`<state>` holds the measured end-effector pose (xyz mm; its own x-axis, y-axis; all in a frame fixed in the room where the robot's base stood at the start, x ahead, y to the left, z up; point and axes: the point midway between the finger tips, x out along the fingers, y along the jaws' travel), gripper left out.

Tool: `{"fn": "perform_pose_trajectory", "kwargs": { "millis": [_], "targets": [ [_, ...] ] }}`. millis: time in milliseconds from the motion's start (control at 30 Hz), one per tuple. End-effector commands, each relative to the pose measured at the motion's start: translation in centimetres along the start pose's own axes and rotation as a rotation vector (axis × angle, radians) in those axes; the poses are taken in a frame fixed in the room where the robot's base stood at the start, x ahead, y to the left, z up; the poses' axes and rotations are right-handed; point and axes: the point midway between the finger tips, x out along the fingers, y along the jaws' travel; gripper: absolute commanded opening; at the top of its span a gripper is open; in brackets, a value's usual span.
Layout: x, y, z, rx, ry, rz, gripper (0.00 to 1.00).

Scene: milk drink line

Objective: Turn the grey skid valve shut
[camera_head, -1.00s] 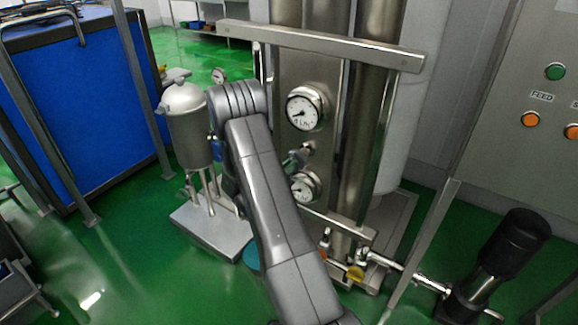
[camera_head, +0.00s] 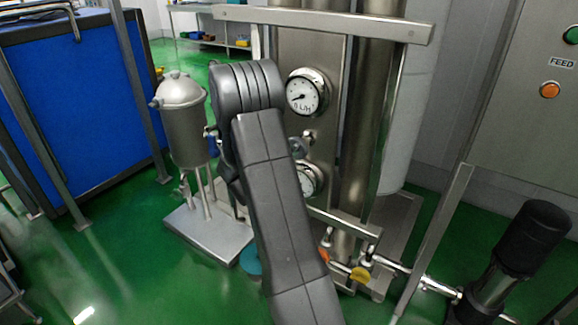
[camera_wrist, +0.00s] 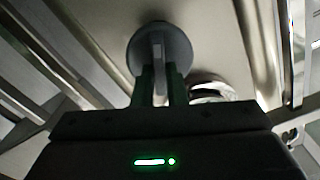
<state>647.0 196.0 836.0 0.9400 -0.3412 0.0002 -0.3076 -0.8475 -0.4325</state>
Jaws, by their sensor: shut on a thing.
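The grey skid valve (camera_wrist: 160,48) is a round knob with a flat upright lever bar, on a steel panel in the upper middle of the wrist view. My gripper (camera_wrist: 161,84) is shut on its lever, one finger on each side. In the head view a small part of the grey valve (camera_head: 301,145) shows between the two dials, just right of my arm. My arm hides the gripper there.
An upper flow dial (camera_head: 306,92) and a partly hidden lower dial (camera_head: 307,181) flank the valve. Yellow (camera_head: 360,274) and orange (camera_head: 325,254) handles sit low on the skid. A steel vessel (camera_head: 183,125) stands at left, a black pump (camera_head: 532,238) at right.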

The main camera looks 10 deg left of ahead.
Motion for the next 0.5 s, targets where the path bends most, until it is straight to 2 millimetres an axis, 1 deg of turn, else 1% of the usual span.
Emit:
{"fn": "perform_pose_trajectory", "kwargs": {
  "millis": [33,500],
  "targets": [
    [-0.01,0.34,0.61,0.047,0.002,-0.001,0.0],
    [-0.03,0.63,0.67,0.493,0.001,-0.001,0.0]
  ]
}}
